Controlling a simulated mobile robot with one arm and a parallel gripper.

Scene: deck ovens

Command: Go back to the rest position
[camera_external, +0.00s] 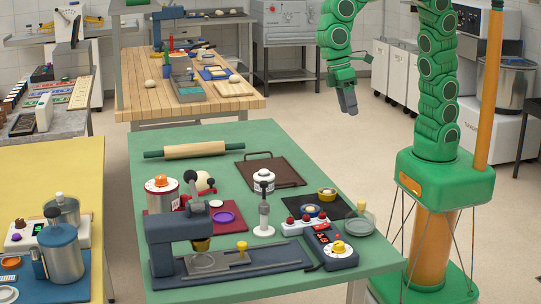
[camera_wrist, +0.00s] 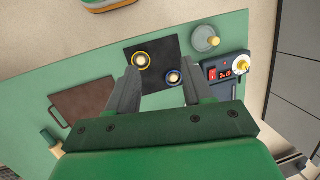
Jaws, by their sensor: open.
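Below the fingers, that view shows the table with a dark mat (camera_wrist: 152,60) that bears two small round items. My gripper touches nothing.
The green table carries a rolling pin (camera_external: 192,150), a brown tray (camera_external: 268,171), a blue press (camera_external: 178,230) and a control box (camera_external: 330,247). A yellow table (camera_external: 55,160) stands at left and a wooden table (camera_external: 150,110) behind. The floor around my base is clear.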

